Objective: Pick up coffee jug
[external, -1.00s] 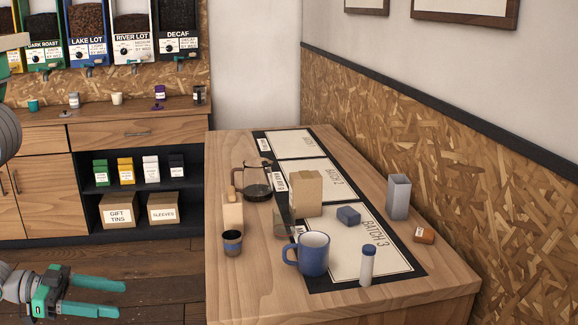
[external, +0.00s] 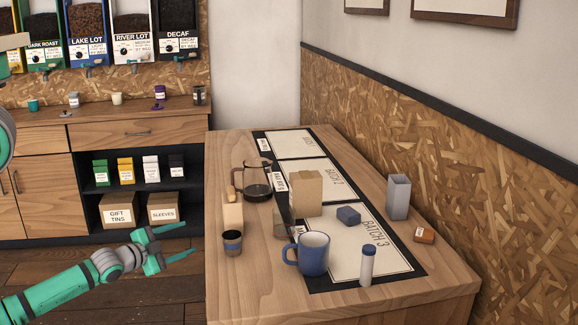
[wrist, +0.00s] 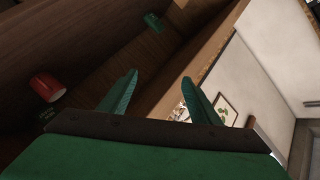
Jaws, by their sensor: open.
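The coffee jug (external: 257,184) is a clear glass carafe with dark coffee in it. It stands upright at the far left part of the wooden table, beside the batch mat. My gripper (external: 186,244) is open and empty, left of the table and well short of the jug. Its two teal fingers also show in the wrist view (wrist: 160,93), with nothing between them. The jug cannot be made out in the wrist view.
A grey tin (external: 397,196) stands at right. Shelves line the back.

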